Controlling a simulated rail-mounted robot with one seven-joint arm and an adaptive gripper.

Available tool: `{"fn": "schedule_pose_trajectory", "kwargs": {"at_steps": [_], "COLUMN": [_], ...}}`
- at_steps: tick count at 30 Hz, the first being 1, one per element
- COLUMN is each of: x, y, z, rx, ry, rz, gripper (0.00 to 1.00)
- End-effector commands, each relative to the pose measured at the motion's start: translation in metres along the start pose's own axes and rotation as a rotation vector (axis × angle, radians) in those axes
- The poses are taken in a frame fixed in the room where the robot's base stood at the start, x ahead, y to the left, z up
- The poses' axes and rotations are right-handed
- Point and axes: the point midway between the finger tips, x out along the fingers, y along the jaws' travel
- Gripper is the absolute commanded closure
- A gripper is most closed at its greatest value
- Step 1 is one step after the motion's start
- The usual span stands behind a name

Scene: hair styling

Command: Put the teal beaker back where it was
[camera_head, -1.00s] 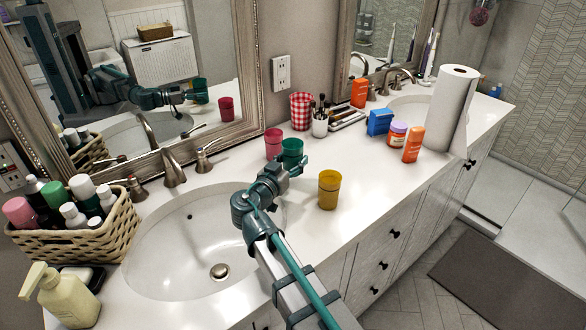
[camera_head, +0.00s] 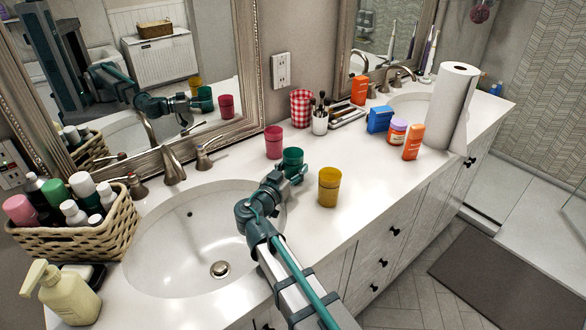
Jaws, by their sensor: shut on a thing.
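The teal beaker (camera_head: 293,158) is in the head view, on or just above the white counter between the pink beaker and the yellow beaker. My gripper (camera_head: 292,172) is shut on the teal beaker from the front. The gripper partly hides the beaker's lower part, so I cannot tell whether its base touches the counter. The beaker looks upright. The pink beaker (camera_head: 273,142) stands just behind and to the left. The yellow beaker (camera_head: 329,187) stands in front and to the right, apart from my gripper.
A sink (camera_head: 190,240) lies left of my arm. A red checked cup (camera_head: 300,109), a brush cup (camera_head: 319,122), a blue box (camera_head: 379,120) and a paper roll (camera_head: 452,105) stand farther back. A wicker basket (camera_head: 75,240) is at left.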

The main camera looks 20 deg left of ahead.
Motion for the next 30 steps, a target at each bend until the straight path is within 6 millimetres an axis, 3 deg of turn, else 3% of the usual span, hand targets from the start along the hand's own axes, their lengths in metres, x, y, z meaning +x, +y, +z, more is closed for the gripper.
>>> {"fn": "schedule_pose_trajectory", "kwargs": {"at_steps": [1,2,6,20,30], "x": [0.000,0.000,0.000,0.000,-0.060], "y": [0.000,0.000,0.000,0.000,0.001], "z": [0.002,0.001,0.001,-0.004,-0.001], "rx": [0.000,0.000,0.000,0.000,0.002], "ry": [0.000,0.000,0.000,0.000,0.001], "rz": [0.000,0.000,0.000,0.000,-0.004], "gripper": [0.84,0.43,0.21,0.21,0.21]}}
